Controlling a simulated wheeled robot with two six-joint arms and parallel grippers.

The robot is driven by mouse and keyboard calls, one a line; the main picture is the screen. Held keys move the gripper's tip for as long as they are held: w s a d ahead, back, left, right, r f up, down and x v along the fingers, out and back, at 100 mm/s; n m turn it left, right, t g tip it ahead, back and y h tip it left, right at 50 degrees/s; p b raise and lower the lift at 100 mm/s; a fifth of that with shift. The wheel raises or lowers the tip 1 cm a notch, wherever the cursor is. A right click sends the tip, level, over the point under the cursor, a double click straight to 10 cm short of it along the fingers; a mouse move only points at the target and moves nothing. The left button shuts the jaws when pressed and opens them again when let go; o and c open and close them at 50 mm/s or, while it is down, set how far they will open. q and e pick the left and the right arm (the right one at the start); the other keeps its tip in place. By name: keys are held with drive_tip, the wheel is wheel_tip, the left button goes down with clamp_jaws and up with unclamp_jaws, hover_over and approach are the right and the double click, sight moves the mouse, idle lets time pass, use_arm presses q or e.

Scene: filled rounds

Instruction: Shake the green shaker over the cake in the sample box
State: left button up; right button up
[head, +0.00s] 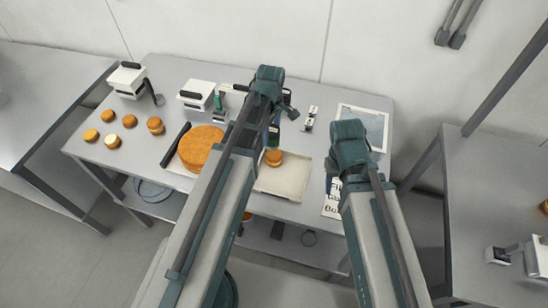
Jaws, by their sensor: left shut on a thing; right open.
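The green shaker (273,136) shows as a dark green upright shape under my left gripper (276,112), which is shut on it. It is above a small round cake (274,158). That cake sits in a shallow pale tray (290,185), which appears to be the sample box. My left arm hides the tray's left part. My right gripper (333,172) is open, right of the tray, and its fingers are mostly hidden by my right arm. Whether anything falls from the shaker is too small to tell.
A large round cake (200,147) lies left of my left arm. Several small cakes (113,141) stand at the table's left. White machines (196,95) stand at the back. A framed panel (368,124) and a printed sign (332,198) are on the right.

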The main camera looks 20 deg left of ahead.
use_arm(q)
drive_tip(key=shift+d, duration=0.95)
drive_tip(key=shift+a, duration=1.05)
drive_tip(key=shift+d, duration=1.05)
drive_tip(key=shift+r, duration=0.1)
drive_tip(key=shift+r+p, duration=2.45)
drive_tip(key=shift+p, duration=0.1)
drive_tip(key=shift+f, duration=0.1)
